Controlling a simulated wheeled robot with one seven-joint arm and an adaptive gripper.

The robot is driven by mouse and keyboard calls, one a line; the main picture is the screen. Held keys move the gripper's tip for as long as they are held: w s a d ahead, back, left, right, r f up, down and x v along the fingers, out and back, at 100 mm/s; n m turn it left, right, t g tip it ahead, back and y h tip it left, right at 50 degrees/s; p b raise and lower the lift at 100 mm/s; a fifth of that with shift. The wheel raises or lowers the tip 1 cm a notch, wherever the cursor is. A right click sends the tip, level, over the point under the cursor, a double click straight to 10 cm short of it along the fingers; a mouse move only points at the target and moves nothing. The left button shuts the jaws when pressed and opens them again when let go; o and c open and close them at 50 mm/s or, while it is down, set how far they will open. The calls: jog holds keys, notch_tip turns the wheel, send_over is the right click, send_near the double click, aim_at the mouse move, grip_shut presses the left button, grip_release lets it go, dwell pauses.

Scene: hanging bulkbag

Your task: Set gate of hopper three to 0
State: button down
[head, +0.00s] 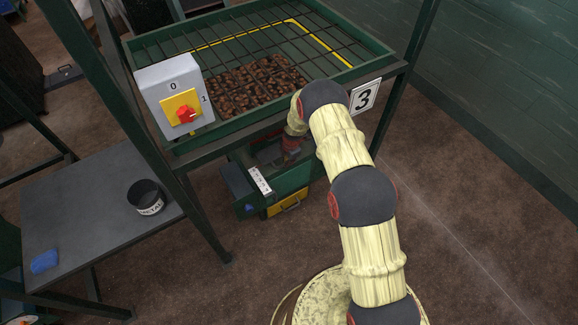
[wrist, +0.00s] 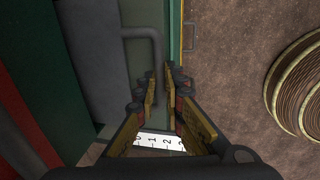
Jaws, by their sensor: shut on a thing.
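Hopper three is a green frame with the number plate "3" (head: 365,97) and a barred top over brown lumps (head: 255,85). Below it is the green gate housing (head: 292,180) with a white scale label (head: 260,181). In the wrist view the scale label (wrist: 160,143) shows 0, 1, 2 and part of another figure, below the fingers. My gripper (wrist: 162,82) is shut on a grey bent bar (wrist: 155,42), apparently the gate handle, which runs down between the fingertips. In the head view my gripper is mostly hidden under the hopper. The gate's exact setting cannot be read.
A grey switch box (head: 167,78) with a red knob stands at the hopper's left corner. Green frame posts stand close around my arm. Floor at right is clear.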

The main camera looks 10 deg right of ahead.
jog(key=shift+w, duration=0.25)
jog(key=c, duration=1.9)
grip_release()
jog(key=shift+a, duration=0.1)
jog(key=shift+s, duration=0.15)
